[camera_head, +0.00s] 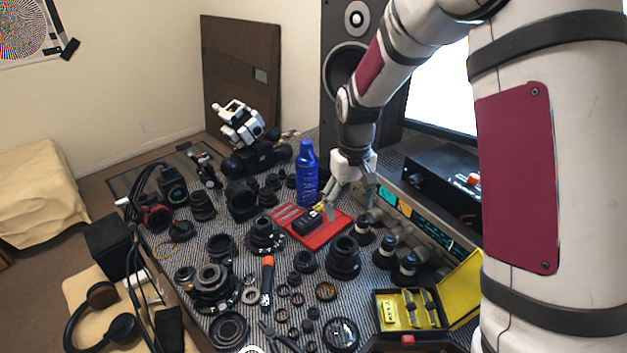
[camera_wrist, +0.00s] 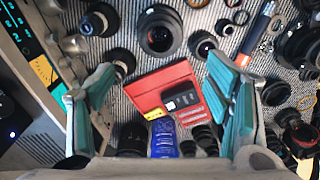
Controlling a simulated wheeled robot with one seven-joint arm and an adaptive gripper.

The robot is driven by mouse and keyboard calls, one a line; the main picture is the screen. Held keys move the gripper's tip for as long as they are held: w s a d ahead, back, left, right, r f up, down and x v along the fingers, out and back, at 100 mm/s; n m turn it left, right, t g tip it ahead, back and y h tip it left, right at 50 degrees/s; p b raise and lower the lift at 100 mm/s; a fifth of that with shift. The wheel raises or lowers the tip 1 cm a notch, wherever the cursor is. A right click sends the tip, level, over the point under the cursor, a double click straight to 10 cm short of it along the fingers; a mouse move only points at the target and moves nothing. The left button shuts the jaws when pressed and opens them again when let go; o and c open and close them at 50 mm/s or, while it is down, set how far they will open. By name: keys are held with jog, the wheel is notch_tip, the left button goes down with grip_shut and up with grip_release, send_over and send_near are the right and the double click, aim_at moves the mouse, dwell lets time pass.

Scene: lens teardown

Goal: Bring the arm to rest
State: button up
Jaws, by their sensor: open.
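My gripper (camera_head: 347,195) is at the end of my white and dark red arm, above the back of the striped work table (camera_head: 159,239). In the wrist view my gripper (camera_wrist: 160,105) has its two teal-padded fingers spread wide apart with nothing held between them. Below it lies a red tray (camera_head: 325,232) with a black box-shaped item (camera_head: 306,222) on it. The red tray also shows between the fingers in the wrist view (camera_wrist: 150,88). A blue bottle (camera_head: 307,175) stands upright beside the tray, left of my gripper in the head view.
A yellow-lined case (camera_head: 408,326) lies open at the front right. A tall speaker (camera_head: 337,100), a monitor (camera_head: 443,90) and an instrument with a lit display (camera_head: 425,232) stand near my arm.

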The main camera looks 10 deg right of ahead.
jog(key=s+r+m+t, duration=0.1)
jog(key=s+r+t, duration=0.2)
jog(key=s+r, duration=1.5)
jog(key=shift+s+d, duration=0.2)
jog(key=shift+s, duration=0.65)
jog(key=shift+t, duration=0.6)
jog(key=s, duration=0.9)
jog(key=shift+s, duration=0.1)
jog(key=shift+c, duration=0.2)
